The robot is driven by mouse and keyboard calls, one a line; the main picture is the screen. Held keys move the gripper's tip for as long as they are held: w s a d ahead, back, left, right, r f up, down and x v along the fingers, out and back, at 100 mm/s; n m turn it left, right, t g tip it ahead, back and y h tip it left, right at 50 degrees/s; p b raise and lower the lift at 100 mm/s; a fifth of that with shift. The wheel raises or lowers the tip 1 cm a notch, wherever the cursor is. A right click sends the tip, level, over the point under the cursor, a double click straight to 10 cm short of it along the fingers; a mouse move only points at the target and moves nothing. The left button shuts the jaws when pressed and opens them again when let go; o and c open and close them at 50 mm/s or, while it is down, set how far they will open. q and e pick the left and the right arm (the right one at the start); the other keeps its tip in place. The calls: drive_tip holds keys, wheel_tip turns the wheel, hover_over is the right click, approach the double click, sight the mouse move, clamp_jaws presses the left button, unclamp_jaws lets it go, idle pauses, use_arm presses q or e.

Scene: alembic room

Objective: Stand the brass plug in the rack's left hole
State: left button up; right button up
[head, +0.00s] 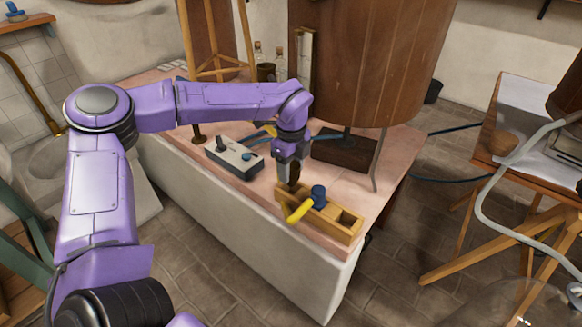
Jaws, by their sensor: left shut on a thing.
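The wooden rack (336,226) stands near the front edge of the table. A blue plug (318,196) stands in its middle, and the square hole at its right end looks empty. My left gripper (289,177) points down over the rack's left end. It is shut on a dark brownish piece, which looks like the brass plug (294,173). The piece's lower end is close to the rack's left part; whether it is inside the hole I cannot tell. A yellow cylinder (299,211) slants across the rack's front side. My right gripper is not in view.
A grey box with a black lever (235,158) stands left of the rack. A large copper vessel (365,60) rises behind it, over a dark block (345,153). A thin metal leg or pipe (377,160) stands to the right. A small brass piece (198,136) stands farther left.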

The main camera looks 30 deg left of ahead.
sight(291, 179)
use_arm(q)
drive_tip(key=shift+f+b, duration=1.45)
drive_tip(key=shift+f, duration=0.65)
idle(3.3)
drive_tip(key=o, duration=1.2)
drive_tip(key=shift+r+p, duration=2.7)
drive_tip(key=shift+r, duration=0.85)
